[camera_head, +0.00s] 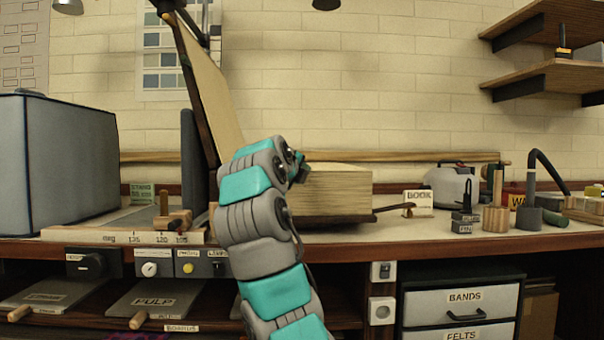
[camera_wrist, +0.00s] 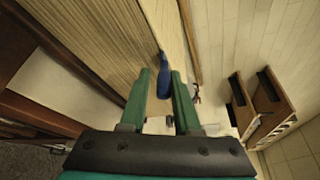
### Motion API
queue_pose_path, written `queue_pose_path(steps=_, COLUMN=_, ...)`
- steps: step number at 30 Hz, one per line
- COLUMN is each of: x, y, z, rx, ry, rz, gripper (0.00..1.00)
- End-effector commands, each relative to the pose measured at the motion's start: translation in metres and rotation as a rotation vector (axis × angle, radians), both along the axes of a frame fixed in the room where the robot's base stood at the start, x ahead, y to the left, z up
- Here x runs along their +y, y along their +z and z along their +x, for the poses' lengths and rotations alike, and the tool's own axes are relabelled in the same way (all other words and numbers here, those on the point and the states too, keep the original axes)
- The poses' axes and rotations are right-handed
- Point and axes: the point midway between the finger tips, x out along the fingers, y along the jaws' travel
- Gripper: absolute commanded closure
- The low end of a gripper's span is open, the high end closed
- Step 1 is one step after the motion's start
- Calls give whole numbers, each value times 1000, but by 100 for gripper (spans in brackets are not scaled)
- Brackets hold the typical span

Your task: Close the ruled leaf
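A tall hinged leaf (camera_head: 213,90) stands raised and tilted left of centre in the head view, with a cream face and dark edge. A wooden knob (camera_head: 171,19) shows near its top. I cannot make out ruling on it. Its lower part is hidden behind my arm. A thick cream block (camera_head: 338,192) lies right of it. My gripper (camera_wrist: 165,75) shows two green fingers apart in the wrist view; its tips are mostly hidden in the head view, near the block's left end. A blue object (camera_wrist: 162,72) appears beyond and between the fingertips; I cannot tell whether they touch it.
A grey box (camera_head: 70,165) stands on the left of the bench. A numbered scale (camera_head: 120,237) runs along the front edge. A BOOK label (camera_head: 418,198), a small stamp and a dark curved-arm fixture (camera_head: 545,180) stand to the right. Shelves (camera_head: 560,75) hang upper right.

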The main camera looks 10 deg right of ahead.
Motion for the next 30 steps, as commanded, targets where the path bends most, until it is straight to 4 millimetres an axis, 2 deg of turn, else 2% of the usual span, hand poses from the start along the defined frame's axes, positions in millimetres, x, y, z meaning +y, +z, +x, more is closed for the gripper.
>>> queue_pose_path(steps=1, x=0, y=-2, z=1, rx=2, ry=0, rz=0, gripper=68)
queue_pose_path(steps=6, x=0, y=0, z=1, rx=0, ry=1, rz=0, gripper=50)
queue_pose_path(steps=16, x=3, y=2, z=-5, rx=-3, ry=2, rz=-1, gripper=50)
queue_pose_path(steps=30, x=31, y=12, z=-64, rx=-2, ry=2, rz=-2, gripper=50)
